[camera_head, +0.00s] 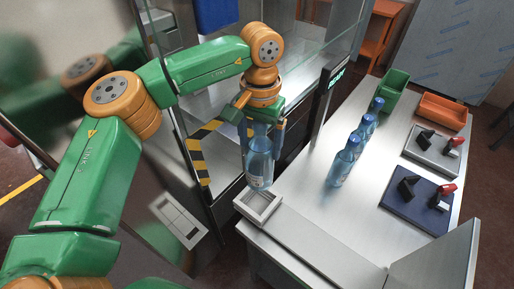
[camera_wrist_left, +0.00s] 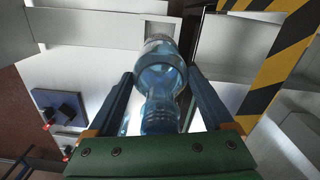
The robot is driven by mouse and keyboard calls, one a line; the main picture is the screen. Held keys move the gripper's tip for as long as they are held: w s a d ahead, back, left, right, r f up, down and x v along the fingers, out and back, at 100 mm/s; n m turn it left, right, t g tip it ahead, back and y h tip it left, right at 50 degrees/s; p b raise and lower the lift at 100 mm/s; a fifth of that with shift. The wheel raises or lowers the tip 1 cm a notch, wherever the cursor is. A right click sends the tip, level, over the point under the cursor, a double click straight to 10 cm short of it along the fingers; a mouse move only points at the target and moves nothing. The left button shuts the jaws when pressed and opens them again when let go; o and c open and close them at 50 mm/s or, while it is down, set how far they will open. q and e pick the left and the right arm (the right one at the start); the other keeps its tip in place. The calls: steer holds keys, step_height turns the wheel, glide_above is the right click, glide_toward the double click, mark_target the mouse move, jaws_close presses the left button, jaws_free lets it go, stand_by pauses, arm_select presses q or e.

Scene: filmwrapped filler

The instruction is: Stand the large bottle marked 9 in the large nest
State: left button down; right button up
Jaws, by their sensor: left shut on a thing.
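A clear blue bottle (camera_head: 259,172) hangs upright in my left gripper (camera_head: 262,150), whose fingers are shut on its upper part. A small label shows low on the bottle, but I cannot read its mark. In the left wrist view the bottle (camera_wrist_left: 160,82) lies between the two fingers (camera_wrist_left: 161,85). A pale square nest (camera_head: 243,206) sits at the table's near left corner. The bottle's base is at or just above the nest's far side; I cannot tell whether they touch. The nest's edge (camera_wrist_left: 163,22) also shows beyond the bottle. My right gripper is out of view.
Several blue bottles (camera_head: 343,162) stand in a row on the metal table (camera_head: 310,215). A green bin (camera_head: 392,92) and an orange tray (camera_head: 443,111) are at the back. Grey and navy fixtures (camera_head: 417,212) lie at the right. A glass-sided machine with a striped edge (camera_head: 196,155) stands close left.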

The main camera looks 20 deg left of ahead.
mark_target(258, 162)
arm_select(q)
steer(key=shift+s+a+r, duration=0.1)
steer(key=shift+s+r, duration=0.2)
steer(key=shift+s, duration=0.3)
steer(key=shift+s+r, duration=0.1)
steer(key=shift+s, duration=0.2)
steer(key=shift+w, duration=0.15)
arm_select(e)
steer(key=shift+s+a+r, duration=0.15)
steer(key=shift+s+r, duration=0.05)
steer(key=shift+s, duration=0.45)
arm_select(q)
steer(key=shift+w+f, duration=0.15)
steer(key=shift+f, duration=0.05)
step_height(258, 162, down, 5)
steer(key=b, duration=0.3)
steer(key=shift+r, duration=0.1)
steer(key=shift+f+b, duration=0.45)
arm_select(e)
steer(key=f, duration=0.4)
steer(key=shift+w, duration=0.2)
arm_select(q)
steer(key=shift+r, duration=0.1)
steer(key=shift+p, duration=0.4)
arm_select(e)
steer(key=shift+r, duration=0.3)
